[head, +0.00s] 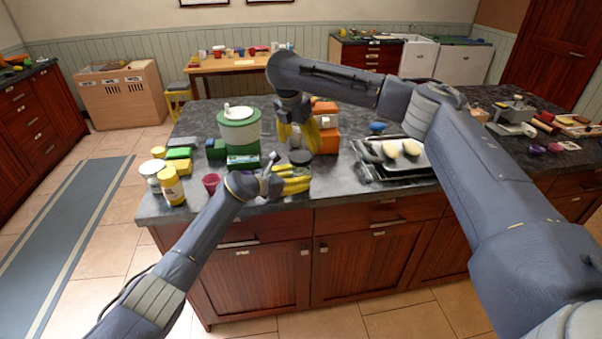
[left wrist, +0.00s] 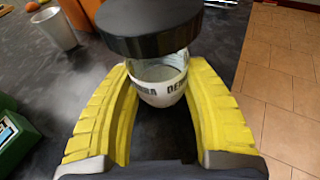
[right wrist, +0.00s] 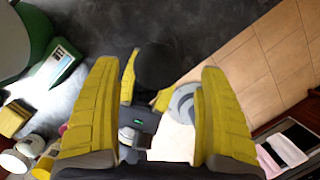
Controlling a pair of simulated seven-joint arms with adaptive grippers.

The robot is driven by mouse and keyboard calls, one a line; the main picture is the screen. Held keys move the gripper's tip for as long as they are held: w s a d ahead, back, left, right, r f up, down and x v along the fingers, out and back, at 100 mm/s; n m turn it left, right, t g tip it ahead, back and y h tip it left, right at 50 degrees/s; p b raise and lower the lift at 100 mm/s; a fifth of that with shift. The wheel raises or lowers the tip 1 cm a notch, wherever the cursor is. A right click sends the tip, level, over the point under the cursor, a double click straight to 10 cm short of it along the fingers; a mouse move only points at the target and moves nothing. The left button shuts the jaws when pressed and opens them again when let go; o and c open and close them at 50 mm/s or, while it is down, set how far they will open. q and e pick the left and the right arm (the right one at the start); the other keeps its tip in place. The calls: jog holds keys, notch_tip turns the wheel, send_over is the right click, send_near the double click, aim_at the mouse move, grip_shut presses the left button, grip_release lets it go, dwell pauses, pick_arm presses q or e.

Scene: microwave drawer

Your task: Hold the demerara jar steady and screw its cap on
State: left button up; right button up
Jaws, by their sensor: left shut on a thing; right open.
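The demerara jar (left wrist: 160,85) is glass with a lettered label, upright between the yellow fingers of my left gripper (left wrist: 160,85), which is shut on it. The black cap (left wrist: 150,25) sits on top of the jar; I cannot tell how tightly. In the head view the cap (head: 300,157) shows above my left gripper (head: 304,178), near the counter's front edge. My right gripper (head: 299,140) is open and points down above the cap. In the right wrist view the cap (right wrist: 157,66) lies between its fingers, apart from both.
A green and white canister (head: 239,130) and a red cup (head: 211,182) stand to the left. A yellow jar (head: 172,186) is farther left. Orange boxes (head: 327,120) stand behind my right gripper. A tray with food (head: 430,160) is to the right.

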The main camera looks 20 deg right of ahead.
pick_arm(q)
jog(key=o, duration=1.6)
jog(key=shift+a+r, duration=0.15)
jog(key=shift+a, duration=0.35)
jog(key=v, duration=1.1)
jog(key=shift+s, duration=0.15)
jog(key=shift+r, duration=0.1)
